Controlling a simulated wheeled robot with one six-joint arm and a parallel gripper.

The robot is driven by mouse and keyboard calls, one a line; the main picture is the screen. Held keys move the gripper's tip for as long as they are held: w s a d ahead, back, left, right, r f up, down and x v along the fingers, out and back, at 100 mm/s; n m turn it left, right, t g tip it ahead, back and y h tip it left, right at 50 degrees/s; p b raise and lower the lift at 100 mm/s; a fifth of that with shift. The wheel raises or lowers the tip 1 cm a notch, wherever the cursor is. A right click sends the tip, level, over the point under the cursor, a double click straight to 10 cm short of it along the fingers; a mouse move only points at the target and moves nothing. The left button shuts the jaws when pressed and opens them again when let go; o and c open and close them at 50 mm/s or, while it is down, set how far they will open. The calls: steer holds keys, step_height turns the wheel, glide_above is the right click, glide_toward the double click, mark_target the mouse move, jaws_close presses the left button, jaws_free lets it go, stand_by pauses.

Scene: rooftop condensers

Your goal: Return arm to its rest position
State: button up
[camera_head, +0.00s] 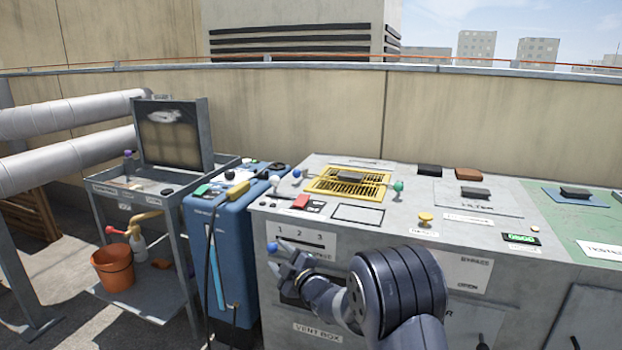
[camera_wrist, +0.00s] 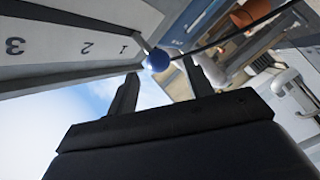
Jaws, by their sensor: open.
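A blue ball knob (camera_head: 272,247) sits at the left end of the slot plate marked 1, 2, 3 (camera_head: 303,239), close to the fingertips. In the wrist view the knob (camera_wrist: 158,60) is by the 1, just beyond the fingers; I cannot tell whether they touch it. My arm reaches in from the lower right.
The grey cabinet top (camera_head: 330,170) carries a yellow grille (camera_head: 322,183), a green knob (camera_head: 398,186) and a yellow button (camera_head: 425,219). A blue machine (camera_head: 233,225) stands left of the cabinet. Further left are a metal cart (camera_head: 100,200) and an orange bucket (camera_head: 113,272).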

mark_target(277, 247)
steer(key=b+x, duration=0.1)
steer(key=x, duration=0.4)
steer(key=shift+w+a, duration=0.15)
steer(key=shift+w, duration=0.05)
steer(key=shift+s+d+p, duration=0.2)
steer(key=shift+d+p, duration=0.15)
steer(key=shift+d, duration=0.45)
steer(key=shift+s+d, duration=0.1)
steer(key=shift+d, duration=0.05)
